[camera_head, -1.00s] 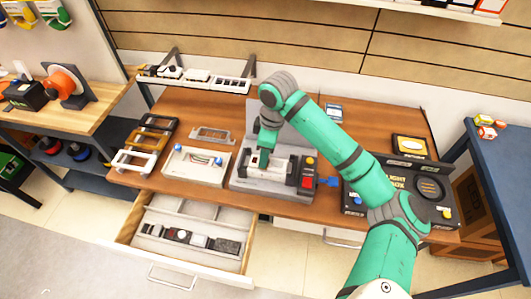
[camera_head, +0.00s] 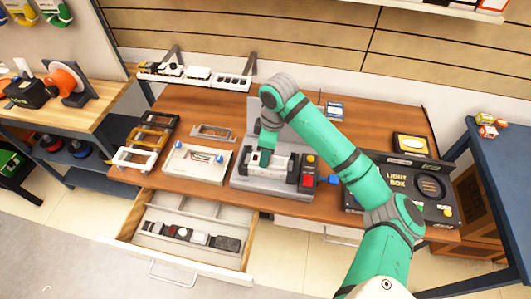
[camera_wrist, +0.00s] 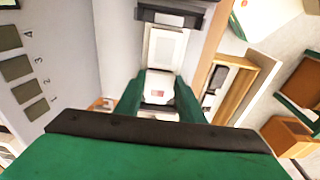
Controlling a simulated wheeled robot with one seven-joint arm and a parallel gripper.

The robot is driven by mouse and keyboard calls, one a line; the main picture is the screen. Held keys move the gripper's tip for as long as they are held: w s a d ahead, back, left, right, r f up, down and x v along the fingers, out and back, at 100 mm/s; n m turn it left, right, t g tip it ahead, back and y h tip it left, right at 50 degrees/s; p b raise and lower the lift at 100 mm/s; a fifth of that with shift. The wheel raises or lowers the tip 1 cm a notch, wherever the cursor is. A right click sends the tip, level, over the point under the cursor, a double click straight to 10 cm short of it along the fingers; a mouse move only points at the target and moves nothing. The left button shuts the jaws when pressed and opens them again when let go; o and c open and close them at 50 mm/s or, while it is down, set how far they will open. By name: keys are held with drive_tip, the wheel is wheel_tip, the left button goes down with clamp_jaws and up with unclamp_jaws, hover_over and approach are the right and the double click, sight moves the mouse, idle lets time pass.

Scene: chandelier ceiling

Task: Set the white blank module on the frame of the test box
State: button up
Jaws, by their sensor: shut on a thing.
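The test box (camera_head: 248,182) is a grey unit on the wooden bench, with a dark block and a red button at its right end. My gripper (camera_head: 264,154) points down over its middle, and its fingertips are partly hidden in the head view. In the wrist view, my gripper (camera_wrist: 158,98) has its two green fingers shut on a small white block, which I take to be the white blank module (camera_wrist: 158,80). A pale rectangular part (camera_wrist: 167,47) lies just beyond the block. I cannot tell whether the module touches the frame.
A white box with blue knobs (camera_head: 180,172) and several handle-like frames (camera_head: 135,158) stand to the left. The black light box (camera_head: 400,205) is close on the right. An open drawer (camera_head: 160,208) with modules juts out below the front edge. A wall shelf (camera_head: 190,84) holds white modules.

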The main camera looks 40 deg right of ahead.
idle(0.3)
drive_tip(key=o, duration=1.1)
drive_tip(key=shift+r, duration=2.95)
